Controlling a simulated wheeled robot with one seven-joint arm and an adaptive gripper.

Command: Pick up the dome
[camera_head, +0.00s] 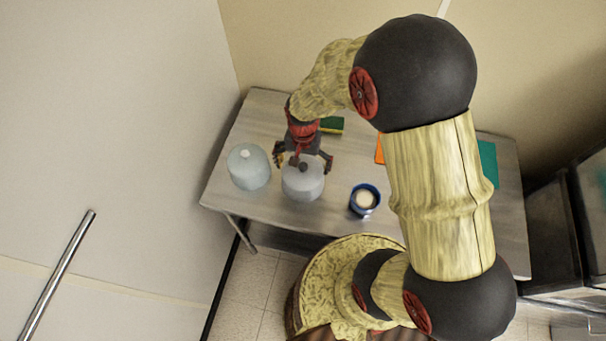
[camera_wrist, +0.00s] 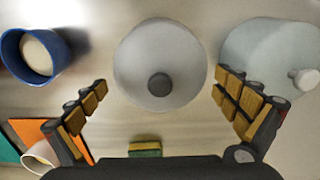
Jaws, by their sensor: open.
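A pale grey dome (camera_head: 303,185) with a dark round knob stands upright on the metal table. It also shows in the wrist view (camera_wrist: 160,50), centred between the fingers and beyond their tips. A second dome (camera_head: 248,168), bluish and translucent with a white knob, stands to its left in the head view. It shows at the right edge of the wrist view (camera_wrist: 265,55). My gripper (camera_head: 303,164) is open above the grey dome, fingers spread to both sides of its knob. Nothing is held. I cannot tell exactly how far the fingertips are above the dome.
A blue cup (camera_head: 365,200) with pale contents stands right of the grey dome. A green and yellow sponge (camera_head: 331,125) lies behind. An orange sheet (camera_head: 379,150) and a teal one (camera_head: 488,163) lie further right. The table's (camera_head: 240,130) front edge is near the domes.

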